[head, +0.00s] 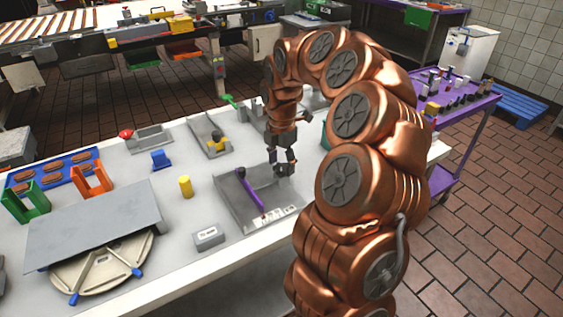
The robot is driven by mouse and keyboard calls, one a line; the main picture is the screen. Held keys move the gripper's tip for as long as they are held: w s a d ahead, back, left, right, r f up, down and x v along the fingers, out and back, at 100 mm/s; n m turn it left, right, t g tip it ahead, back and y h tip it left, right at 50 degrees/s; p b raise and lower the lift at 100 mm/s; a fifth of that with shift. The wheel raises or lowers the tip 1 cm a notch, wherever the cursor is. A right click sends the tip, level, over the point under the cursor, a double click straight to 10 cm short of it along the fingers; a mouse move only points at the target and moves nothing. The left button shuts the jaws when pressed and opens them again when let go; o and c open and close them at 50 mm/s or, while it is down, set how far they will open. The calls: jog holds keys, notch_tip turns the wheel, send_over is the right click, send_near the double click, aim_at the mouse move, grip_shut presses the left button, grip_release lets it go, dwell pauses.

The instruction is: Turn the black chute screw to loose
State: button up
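My gripper (284,168) points down over the far right corner of a grey fixture (232,203). The gripper is small and dark here, and I cannot tell whether its fingers are open or shut or touch anything. The fixture carries a purple lever (252,194) with a black knob (241,172) at its far end, left of my gripper. A second grey fixture (203,128), long and tray-like, lies farther back with a yellow part (217,144) on it. I cannot clearly make out which part is the black chute screw; it may be hidden by my gripper.
On the white table (170,232) are a yellow cylinder (185,186), a blue block (160,159), a grey box (209,237) and a red-knobbed fixture (150,137). A round cream device (105,265) under a grey plate (95,225) fills the near left. A purple cart (470,105) stands right.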

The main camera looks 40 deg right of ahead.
aim_at(281, 166)
jog(key=shift+o, duration=0.9)
notch_tip(281, 166, up, 12)
dwell(0.6)
